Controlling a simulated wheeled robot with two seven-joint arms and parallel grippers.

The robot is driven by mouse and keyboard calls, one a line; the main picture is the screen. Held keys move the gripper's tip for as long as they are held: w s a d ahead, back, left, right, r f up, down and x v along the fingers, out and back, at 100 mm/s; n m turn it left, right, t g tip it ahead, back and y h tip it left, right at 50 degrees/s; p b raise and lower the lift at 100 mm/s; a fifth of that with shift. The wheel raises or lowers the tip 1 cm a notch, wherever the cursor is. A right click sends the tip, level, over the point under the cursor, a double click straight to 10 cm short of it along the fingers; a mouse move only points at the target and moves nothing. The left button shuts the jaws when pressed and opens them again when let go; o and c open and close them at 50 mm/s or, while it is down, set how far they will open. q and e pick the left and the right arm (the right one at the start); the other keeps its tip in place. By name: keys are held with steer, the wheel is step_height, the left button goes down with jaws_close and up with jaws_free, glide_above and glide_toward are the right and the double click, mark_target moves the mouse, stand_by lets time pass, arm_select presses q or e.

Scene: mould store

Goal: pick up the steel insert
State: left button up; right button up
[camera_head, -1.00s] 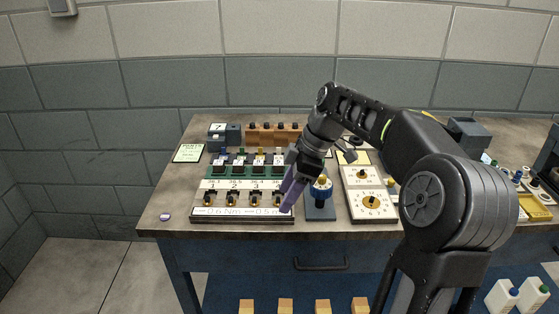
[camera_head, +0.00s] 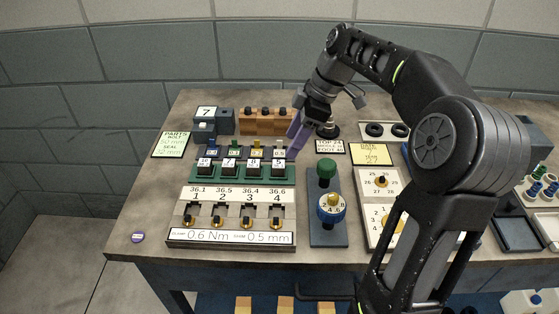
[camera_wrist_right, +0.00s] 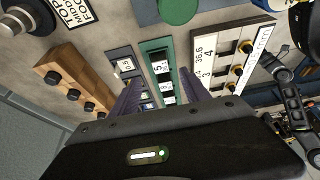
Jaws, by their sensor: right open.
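I cannot tell for sure which piece is the steel insert. Several dark blocks with numbered white labels sit in a green rack (camera_head: 190,176), which also shows in the right wrist view (camera_wrist_right: 152,46). Behind it is a row of small blue, green and yellow-topped pieces (camera_head: 256,149). My right gripper (camera_head: 294,148) has purple fingers and hangs above the right end of these rows. In the right wrist view its open fingers (camera_wrist_right: 162,92) stand apart, with part of the green rack seen between them; nothing is held. My left gripper is not in view.
A white panel (camera_head: 232,240) with numbered slots lies in front of the rack. A wooden block with black knobs (camera_head: 265,121) stands behind. To the right are a stand with a green knob (camera_head: 326,168) and dial plates (camera_head: 378,180). The table's front left is mostly clear.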

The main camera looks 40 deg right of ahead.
mark_target(279, 164)
steer(key=shift+x, duration=1.3)
steer(key=shift+p+x, duration=0.4)
steer(key=shift+x, duration=2.25)
jaws_close()
steer(key=shift+w+r, duration=0.1)
